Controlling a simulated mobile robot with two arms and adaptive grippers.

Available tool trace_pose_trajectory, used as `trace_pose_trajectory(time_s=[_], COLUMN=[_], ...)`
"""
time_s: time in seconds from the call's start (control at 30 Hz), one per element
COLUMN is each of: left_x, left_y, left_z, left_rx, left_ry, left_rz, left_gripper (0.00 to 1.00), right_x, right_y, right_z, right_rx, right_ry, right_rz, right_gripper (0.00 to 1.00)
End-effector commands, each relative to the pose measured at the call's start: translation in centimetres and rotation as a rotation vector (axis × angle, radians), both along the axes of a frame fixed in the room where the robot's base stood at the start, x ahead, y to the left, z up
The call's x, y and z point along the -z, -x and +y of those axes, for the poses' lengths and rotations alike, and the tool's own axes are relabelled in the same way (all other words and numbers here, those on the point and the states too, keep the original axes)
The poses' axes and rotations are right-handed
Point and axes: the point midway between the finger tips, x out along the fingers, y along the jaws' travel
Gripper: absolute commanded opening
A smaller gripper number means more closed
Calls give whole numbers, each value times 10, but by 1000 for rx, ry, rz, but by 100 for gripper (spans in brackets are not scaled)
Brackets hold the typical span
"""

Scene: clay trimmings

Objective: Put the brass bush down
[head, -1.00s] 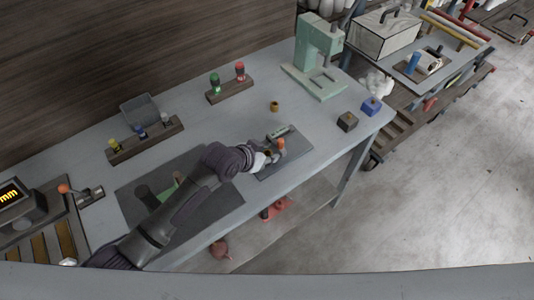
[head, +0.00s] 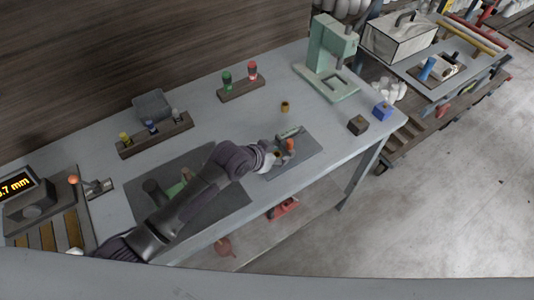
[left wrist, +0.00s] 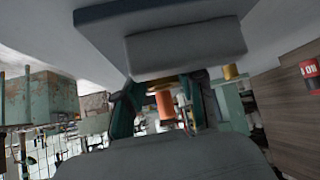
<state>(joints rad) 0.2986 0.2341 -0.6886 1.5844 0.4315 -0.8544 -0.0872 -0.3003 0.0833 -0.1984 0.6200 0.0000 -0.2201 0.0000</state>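My left gripper (head: 272,158) is low over the small dark plate (head: 303,163) near the front edge of the bench, beside an orange-knobbed clamp (head: 290,144). Another small brass ring (head: 285,106) stands on the bare bench behind the plate. My right gripper is not in view.
A rack with green and red handles (head: 241,90) is at the back. A readout (head: 18,188) is at left. The bench between is clear.

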Motion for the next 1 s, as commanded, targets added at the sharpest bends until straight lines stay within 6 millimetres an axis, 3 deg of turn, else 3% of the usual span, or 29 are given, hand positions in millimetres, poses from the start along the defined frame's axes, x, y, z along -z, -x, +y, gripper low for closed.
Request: trace_pose_trajectory(time_s=[0.6,1.0], left_x=[-79,-87], left_y=[59,64], left_z=[56,60], left_rx=[-3,-3], left_ry=[-1,1], left_rz=[-3,-1], left_gripper=[41,41], right_x=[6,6], right_y=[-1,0], right_z=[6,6], right_rx=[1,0], right_ry=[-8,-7], right_rz=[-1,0], right_gripper=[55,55])
